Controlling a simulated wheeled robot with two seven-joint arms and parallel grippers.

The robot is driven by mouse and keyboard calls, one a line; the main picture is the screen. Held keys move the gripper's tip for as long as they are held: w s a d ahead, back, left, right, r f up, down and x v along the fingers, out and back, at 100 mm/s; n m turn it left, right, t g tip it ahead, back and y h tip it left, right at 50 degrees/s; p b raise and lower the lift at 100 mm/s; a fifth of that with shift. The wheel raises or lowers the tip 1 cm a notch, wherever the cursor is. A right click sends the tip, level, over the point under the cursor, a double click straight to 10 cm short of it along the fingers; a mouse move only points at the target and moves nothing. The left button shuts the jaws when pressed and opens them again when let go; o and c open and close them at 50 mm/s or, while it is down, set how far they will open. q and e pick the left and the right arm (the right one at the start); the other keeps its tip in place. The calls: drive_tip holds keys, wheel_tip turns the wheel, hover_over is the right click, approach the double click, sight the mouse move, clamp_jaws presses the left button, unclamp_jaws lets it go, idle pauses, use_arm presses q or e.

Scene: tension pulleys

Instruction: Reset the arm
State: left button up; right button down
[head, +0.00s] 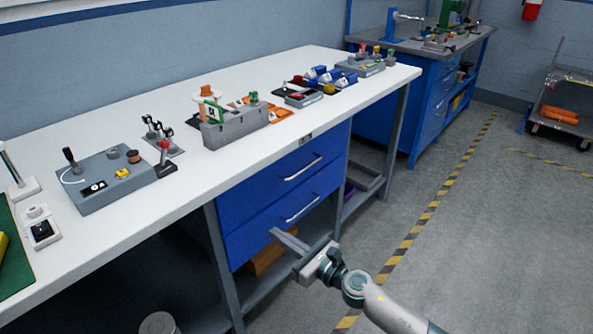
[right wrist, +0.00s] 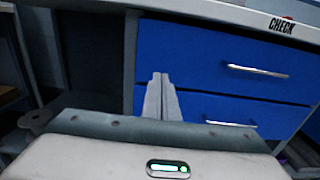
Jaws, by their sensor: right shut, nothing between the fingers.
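My right gripper (head: 290,240) reaches in from the lower right in the head view, in front of the blue drawers (head: 285,195) and below the tabletop. Its fingers are closed together with nothing between them. In the right wrist view the shut fingers (right wrist: 160,98) point toward the drawer fronts (right wrist: 222,60), near their left edge. Whether they touch the drawers cannot be told. My left gripper is not in view.
The white workbench (head: 215,178) carries a grey control box (head: 113,180), a grey toolbox (head: 235,127) and several small fixtures. A lower shelf (head: 268,285) runs under the drawers. Open floor (head: 480,250) with yellow-black tape lies to the right.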

drive_tip(key=s+d+f+m+t+h+p, duration=0.1)
drive_tip(key=s+d+f+m+h, duration=0.2)
drive_tip(key=d+f+m, duration=0.45)
drive_tip(key=s+d+f+m+h+p, duration=0.1)
drive_tip(key=s+d+f+m+h, duration=0.25)
drive_tip(key=f+m, duration=0.65)
drive_tip(key=s+d+f+m+t+h+p, duration=0.1)
drive_tip(key=s+d+f+m+h+p, duration=0.15)
drive_tip(key=d+f+m, duration=0.6)
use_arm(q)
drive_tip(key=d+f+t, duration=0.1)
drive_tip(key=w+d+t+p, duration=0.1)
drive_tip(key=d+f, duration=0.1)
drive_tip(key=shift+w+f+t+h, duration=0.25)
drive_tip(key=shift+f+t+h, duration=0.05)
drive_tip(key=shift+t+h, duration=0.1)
use_arm(e)
drive_tip(key=s+d+f+m+g+h, duration=0.1)
drive_tip(key=s+d+f+m+g, duration=0.1)
drive_tip(key=s+f+m, duration=0.4)
drive_tip(key=s+d+f+m+g+h, duration=0.2)
drive_tip(key=s+d+f+m, duration=0.2)
drive_tip(key=s, duration=1)
drive_tip(key=s+d+f+m+g+h, duration=0.1)
drive_tip(key=s+d+f+m+g, duration=0.2)
drive_tip(key=s+f+m, duration=0.4)
drive_tip(key=s+m, duration=0.1)
drive_tip(key=s, duration=0.2)
drive_tip(key=shift+s+d+f+m, duration=0.25)
drive_tip(key=shift+s+f+m, duration=0.05)
